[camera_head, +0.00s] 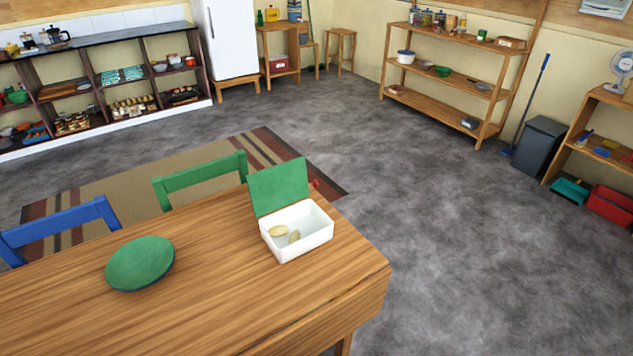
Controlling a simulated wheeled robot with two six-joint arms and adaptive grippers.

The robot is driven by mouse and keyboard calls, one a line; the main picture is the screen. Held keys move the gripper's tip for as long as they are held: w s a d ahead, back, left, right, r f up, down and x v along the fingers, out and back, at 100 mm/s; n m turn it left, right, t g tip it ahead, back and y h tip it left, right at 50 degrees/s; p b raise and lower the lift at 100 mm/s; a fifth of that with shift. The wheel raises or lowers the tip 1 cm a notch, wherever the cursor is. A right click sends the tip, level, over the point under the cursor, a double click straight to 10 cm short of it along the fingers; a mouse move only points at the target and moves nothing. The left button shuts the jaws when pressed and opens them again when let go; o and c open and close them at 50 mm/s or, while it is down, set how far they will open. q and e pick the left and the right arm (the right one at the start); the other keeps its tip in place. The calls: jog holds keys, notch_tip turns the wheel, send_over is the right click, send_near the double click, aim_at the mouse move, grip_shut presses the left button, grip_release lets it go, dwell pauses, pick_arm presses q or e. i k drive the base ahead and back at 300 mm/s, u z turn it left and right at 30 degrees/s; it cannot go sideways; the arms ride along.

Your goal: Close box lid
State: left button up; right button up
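A white box (309,239) stands on the wooden table near its right end. Its green lid (279,186) is open, standing up and tilted back from the box's far left edge. Two pale yellowish oval items lie inside the box, one (278,231) at the left and one (294,237) beside it. Neither my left gripper nor my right gripper is in view.
The wooden table (200,290) also bears a green bowl (140,262) left of the box. A green chair (200,174) and a blue chair (62,222) stand at the table's far side. Open grey floor (470,260) lies to the right, with shelves along the walls.

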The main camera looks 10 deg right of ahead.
aim_at(276, 187)
jog(key=z, duration=1.95)
jog(key=i, duration=3.3)
jog(key=u, duration=2.8)
jog(key=i, duration=2.7)
jog(key=u, duration=1.55)
jog(key=i, duration=0.35)
jog(key=z, duration=0.05)
